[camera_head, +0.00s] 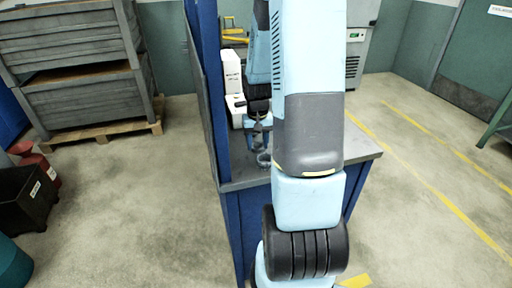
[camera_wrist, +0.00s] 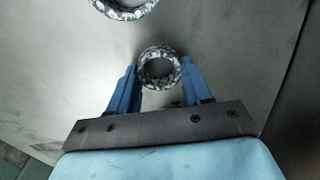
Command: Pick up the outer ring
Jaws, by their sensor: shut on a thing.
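In the wrist view, my gripper (camera_wrist: 159,78) has its two blue fingers on either side of a speckled grey metal ring, the outer ring (camera_wrist: 159,50). The fingers are shut on the ring, touching its left and right sides. In the head view, my gripper (camera_head: 259,124) shows small over the grey bench top (camera_head: 357,147), partly hidden by my arm. A grey ring (camera_head: 264,159) lies on the bench just in front of it. In the wrist view, another speckled ring (camera_wrist: 124,10) lies at the top left, cut by the frame edge.
A white machine (camera_head: 232,75) stands at the back of the bench. A blue post and panel (camera_head: 206,90) bound the bench on the left. Grey crates (camera_head: 75,95) on a pallet stand at the far left. The floor on the right is clear.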

